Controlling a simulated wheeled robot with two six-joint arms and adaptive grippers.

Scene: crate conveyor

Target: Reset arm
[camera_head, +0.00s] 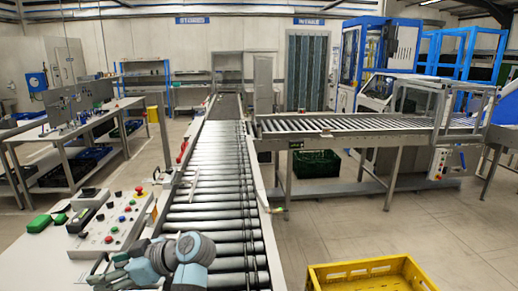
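My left arm shows at the bottom, left of centre, with grey links and pale blue joint caps over the near end of the roller conveyor (212,200). What looks like my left gripper (108,270) is at the arm's left end, low over the near edge of the control panel. It is small and partly cut off, so I cannot tell whether it is open or shut. No held object can be made out. My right gripper is not in view.
A yellow crate (362,266) is at the bottom right, cut off by the frame. A second conveyor (350,124) crosses behind, with a dark green crate (316,163) beneath. Floor is clear at right.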

